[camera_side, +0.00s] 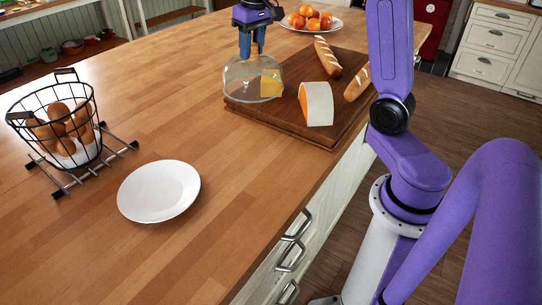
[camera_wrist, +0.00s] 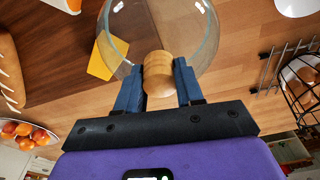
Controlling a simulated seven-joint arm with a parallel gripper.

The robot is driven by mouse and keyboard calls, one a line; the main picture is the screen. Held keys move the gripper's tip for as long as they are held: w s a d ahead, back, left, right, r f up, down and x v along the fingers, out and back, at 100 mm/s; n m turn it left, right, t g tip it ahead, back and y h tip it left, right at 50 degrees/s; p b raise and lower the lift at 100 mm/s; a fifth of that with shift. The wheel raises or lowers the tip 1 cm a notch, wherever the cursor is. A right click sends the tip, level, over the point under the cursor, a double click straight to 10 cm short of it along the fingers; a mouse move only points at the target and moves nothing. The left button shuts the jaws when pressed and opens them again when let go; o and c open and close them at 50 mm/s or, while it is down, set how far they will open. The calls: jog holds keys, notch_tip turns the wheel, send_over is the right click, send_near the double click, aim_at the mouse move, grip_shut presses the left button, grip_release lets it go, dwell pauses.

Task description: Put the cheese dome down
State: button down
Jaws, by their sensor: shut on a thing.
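The clear glass cheese dome (camera_side: 240,82) is upright at the left edge of the wooden board (camera_side: 322,135) in the side view. My gripper (camera_side: 251,50) is above it, shut on its round wooden knob (camera_wrist: 158,72), which shows between the blue fingers in the wrist view. A yellow cheese wedge (camera_side: 272,86) shows through the right part of the dome. In the wrist view the dome's rim crosses the wedge (camera_wrist: 103,60). I cannot tell whether the rim touches the board or the countertop, or hangs just above.
An orange cheese piece with pale rind (camera_side: 318,104) and bread loaves (camera_side: 327,57) lie on the board. A fruit plate (camera_side: 311,21) stands behind. A white plate (camera_side: 158,191) and a wire egg basket (camera_side: 58,125) stand left. Countertop between dome and plate is clear.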

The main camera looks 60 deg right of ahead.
jog(key=s+a+f+n+y, duration=0.1)
jog(key=s+a+f+n, duration=0.1)
jog(key=s+a+n, duration=0.4)
jog(key=s+a+f+n, duration=0.35)
jog(key=s+a, duration=0.25)
jog(key=s, duration=0.2)
notch_tip(320, 180, down, 7)
jog(key=n, duration=0.1)
jog(key=shift+s+a, duration=0.2)
jog(key=shift+s, duration=0.05)
jog(key=shift+f, duration=0.2)
jog(key=c, duration=0.7)
grip_release()
